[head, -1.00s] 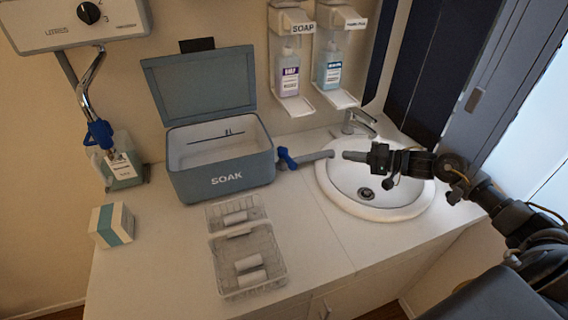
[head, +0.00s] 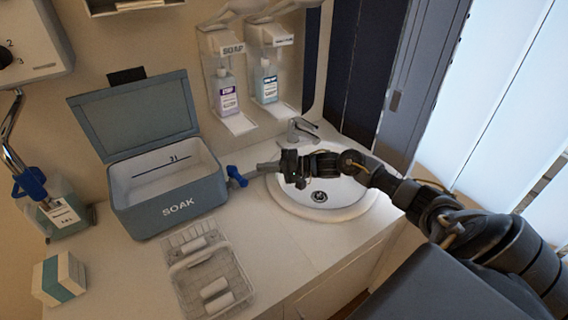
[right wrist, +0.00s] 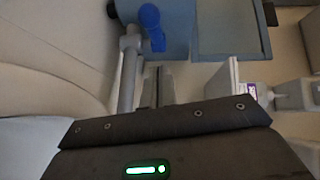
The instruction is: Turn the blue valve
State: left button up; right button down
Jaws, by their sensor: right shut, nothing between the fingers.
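A blue valve handle (head: 237,177) sits at the right side of the grey SOAK box (head: 180,207), on a grey drain pipe that points toward the sink. In the right wrist view the blue valve (right wrist: 151,27) is ahead of the fingers, with the grey pipe (right wrist: 128,75) just left of them. My right gripper (head: 262,168) is shut and empty, with its tips over or beside the pipe's end, short of the blue handle. Its fingers also show in the right wrist view (right wrist: 158,72). A second blue handle (head: 30,184) is on the left, above a bottle. My left gripper is out of view.
The white sink (head: 310,213) with its faucet (head: 301,130) lies under and behind my right arm. A clear tray (head: 238,283) with white rolls and a white-and-teal carton (head: 60,279) are at the front left. Soap dispensers (head: 225,90) hang on the wall.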

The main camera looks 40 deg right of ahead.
aim_at(237, 177)
jog(key=shift+w+a+f+p, duration=0.15)
jog(key=shift+a+p, duration=0.1)
jog(key=shift+a, duration=0.45)
jog(key=shift+s+a+f+p, duration=0.15)
jog(key=shift+a+p, duration=0.15)
jog(key=shift+a, duration=0.45)
jog(key=shift+w+a+f+p, duration=0.15)
jog(key=shift+a+p, duration=0.1)
jog(key=shift+a, duration=0.45)
